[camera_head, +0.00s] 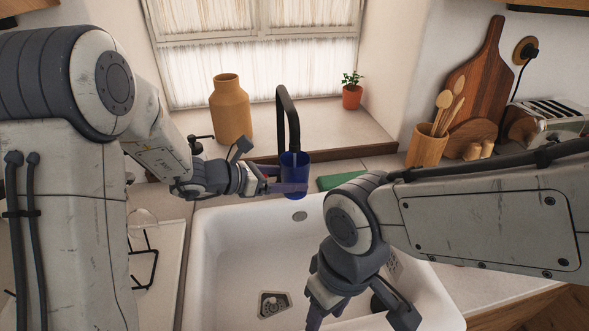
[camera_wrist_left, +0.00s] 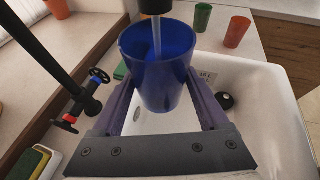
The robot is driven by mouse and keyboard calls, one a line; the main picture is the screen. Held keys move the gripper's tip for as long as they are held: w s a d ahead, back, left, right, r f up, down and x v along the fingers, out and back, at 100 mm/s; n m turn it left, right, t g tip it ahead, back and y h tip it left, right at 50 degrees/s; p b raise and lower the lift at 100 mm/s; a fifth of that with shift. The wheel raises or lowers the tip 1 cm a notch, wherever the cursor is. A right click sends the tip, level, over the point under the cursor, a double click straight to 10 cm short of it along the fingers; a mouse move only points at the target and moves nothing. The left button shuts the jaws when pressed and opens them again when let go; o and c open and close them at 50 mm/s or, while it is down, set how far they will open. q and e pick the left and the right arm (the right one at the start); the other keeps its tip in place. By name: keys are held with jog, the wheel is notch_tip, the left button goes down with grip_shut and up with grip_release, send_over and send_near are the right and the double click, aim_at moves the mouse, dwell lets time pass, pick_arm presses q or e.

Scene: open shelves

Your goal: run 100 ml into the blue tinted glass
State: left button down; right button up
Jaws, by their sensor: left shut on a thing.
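The blue tinted glass (camera_head: 294,184) stands upright under the black tap (camera_head: 287,110), over the sink's back edge. My left gripper (camera_head: 290,188) is shut on it from the left. In the left wrist view the glass (camera_wrist_left: 158,85) sits between both fingers, with the tap spout (camera_wrist_left: 155,6) right above its mouth. A thin pale stream of water (camera_wrist_left: 157,38) runs from the spout into the glass. The water level inside cannot be made out. My right gripper (camera_head: 328,305) hangs over the sink, pointing down, away from the glass; its finger gap is unclear.
The white sink (camera_head: 235,240) lies below, with a drain (camera_head: 272,304). Tap valves with red (camera_wrist_left: 70,119) and blue (camera_wrist_left: 94,79) marks are beside the spout. A green sponge (camera_head: 345,180) lies behind the sink. Orange (camera_wrist_left: 237,32) and green (camera_wrist_left: 202,17) cups stand beyond it.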

dwell(0.9)
jog(key=shift+c, duration=0.8)
jog(key=w+a+r+m+t+y, duration=0.1)
jog(key=w+a, duration=0.2)
jog(key=w, duration=1.6)
jog(key=w+d+m+t, duration=0.1)
jog(key=w+d, duration=0.2)
jog(key=w, duration=1)
jog(key=w+d+m+t, duration=0.1)
jog(key=w+d+t, duration=0.15)
jog(key=w, duration=1.05)
pick_arm(q)
jog(key=s+a, duration=0.3)
jog(key=a, duration=0.3)
jog(key=shift+s+a, duration=0.15)
jog(key=shift+s, duration=0.1)
pick_arm(e)
jog(key=shift+g+y, duration=0.35)
jog(key=shift+y, duration=0.05)
jog(key=x, duration=1.1)
jog(key=shift+w+f, duration=0.3)
jog(key=shift+w, duration=0.1)
